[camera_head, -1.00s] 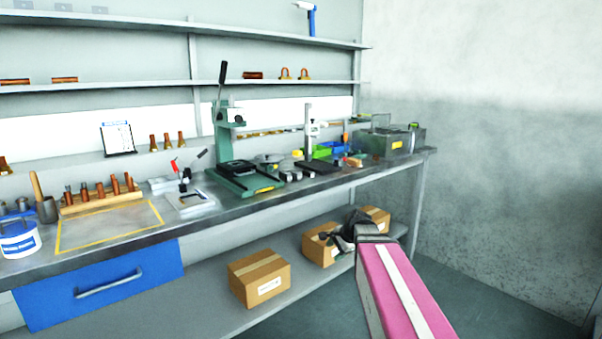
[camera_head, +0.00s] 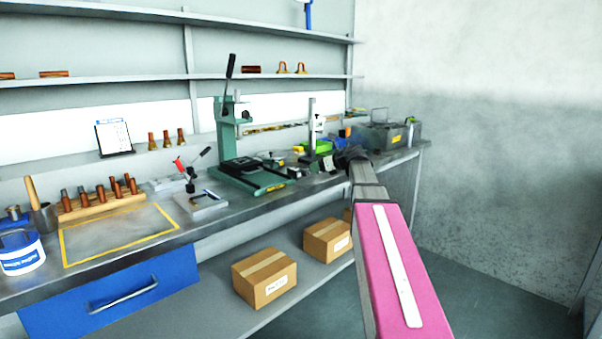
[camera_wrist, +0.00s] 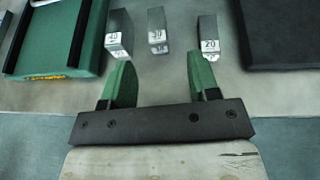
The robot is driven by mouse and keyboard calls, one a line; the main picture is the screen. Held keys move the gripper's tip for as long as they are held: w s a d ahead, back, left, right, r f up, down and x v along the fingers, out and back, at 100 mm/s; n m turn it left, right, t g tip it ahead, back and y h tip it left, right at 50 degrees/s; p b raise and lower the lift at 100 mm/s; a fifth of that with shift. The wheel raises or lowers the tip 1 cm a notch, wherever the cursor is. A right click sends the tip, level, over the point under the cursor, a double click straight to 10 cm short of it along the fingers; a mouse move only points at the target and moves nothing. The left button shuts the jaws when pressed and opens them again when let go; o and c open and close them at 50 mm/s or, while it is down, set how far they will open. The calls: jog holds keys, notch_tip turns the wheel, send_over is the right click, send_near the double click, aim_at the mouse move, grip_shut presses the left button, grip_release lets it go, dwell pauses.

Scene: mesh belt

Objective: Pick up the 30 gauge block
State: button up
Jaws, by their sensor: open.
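In the wrist view three grey metal gauge blocks stand on the bench in front of my open, empty gripper (camera_wrist: 159,72). The right block (camera_wrist: 209,34) reads 20. The middle block (camera_wrist: 157,28) looks marked 30, and the left block (camera_wrist: 118,31) has a similar number; I cannot tell these two apart surely. The middle block lies ahead of the gap between my green fingertips, the left block ahead of the left finger and the right block ahead of the right finger. No finger touches a block. In the head view my dark gripper (camera_head: 350,155) is at the bench's front edge.
A green press base (camera_wrist: 58,38) is left of the blocks and a dark plate (camera_wrist: 282,35) right of them. In the head view the green press (camera_head: 228,125) and a height stand (camera_head: 312,130) rise from the bench. A grey box (camera_head: 388,135) stands farther right.

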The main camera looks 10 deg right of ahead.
aim_at(303, 168)
jog(key=x, duration=0.3)
jog(key=shift+w+a+f, duration=0.1)
jog(key=shift+w+a, duration=0.05)
jog(key=shift+x, duration=2.6)
jog(key=shift+a+r, duration=0.15)
jog(key=shift+r, duration=0.1)
grip_shut()
